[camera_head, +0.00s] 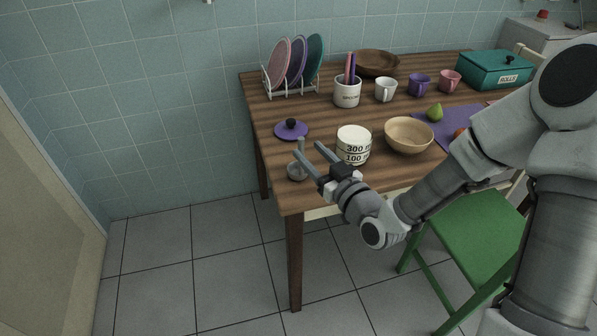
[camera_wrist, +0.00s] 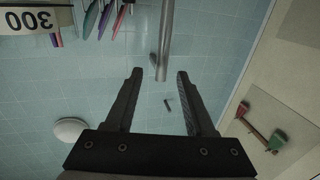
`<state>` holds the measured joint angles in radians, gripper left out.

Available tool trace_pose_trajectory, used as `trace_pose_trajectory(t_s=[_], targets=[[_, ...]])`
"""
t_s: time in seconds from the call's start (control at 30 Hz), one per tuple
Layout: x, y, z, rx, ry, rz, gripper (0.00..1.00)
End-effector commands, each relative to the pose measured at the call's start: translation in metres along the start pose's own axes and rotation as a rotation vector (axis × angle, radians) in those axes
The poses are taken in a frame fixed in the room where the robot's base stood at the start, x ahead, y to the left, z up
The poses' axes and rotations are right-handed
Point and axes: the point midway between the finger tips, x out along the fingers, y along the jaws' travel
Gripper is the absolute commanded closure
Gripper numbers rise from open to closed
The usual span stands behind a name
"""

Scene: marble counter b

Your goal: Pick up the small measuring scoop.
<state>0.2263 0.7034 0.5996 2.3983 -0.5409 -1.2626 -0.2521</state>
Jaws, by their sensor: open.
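The small measuring scoop (camera_head: 296,172) is grey and metallic. It rests near the front left corner of the wooden table, with its handle (camera_head: 301,146) standing up. My gripper (camera_head: 308,150) is open and empty beside the scoop, its fingers pointing toward the handle. In the wrist view, which is upside down, the handle (camera_wrist: 165,42) comes down from the top edge. Its end shows in the gap between the fingertips (camera_wrist: 160,74). The scoop's bowl is out of that view. I cannot tell whether the handle is between the fingers in depth.
A white measuring cup marked 300 and 100 (camera_head: 354,146) stands just right of my gripper. A purple lid (camera_head: 291,129) lies behind the scoop. A green chair (camera_head: 470,235) stands in front.

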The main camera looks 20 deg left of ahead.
Motion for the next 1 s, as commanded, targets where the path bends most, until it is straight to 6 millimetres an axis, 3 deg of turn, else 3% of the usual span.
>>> trace_pose_trajectory(t_s=[0.27, 0.57, 0.87, 1.0], targets=[[0.039, -0.002, 0.0, 0.0, 0.001, -0.001, 0.46], [0.044, -0.002, -0.001, 0.0, 0.0, -0.001, 0.46], [0.043, -0.002, -0.001, 0.0, 0.0, -0.001, 1.0], [0.043, -0.002, -0.001, 0.0, 0.0, -0.001, 1.0]])
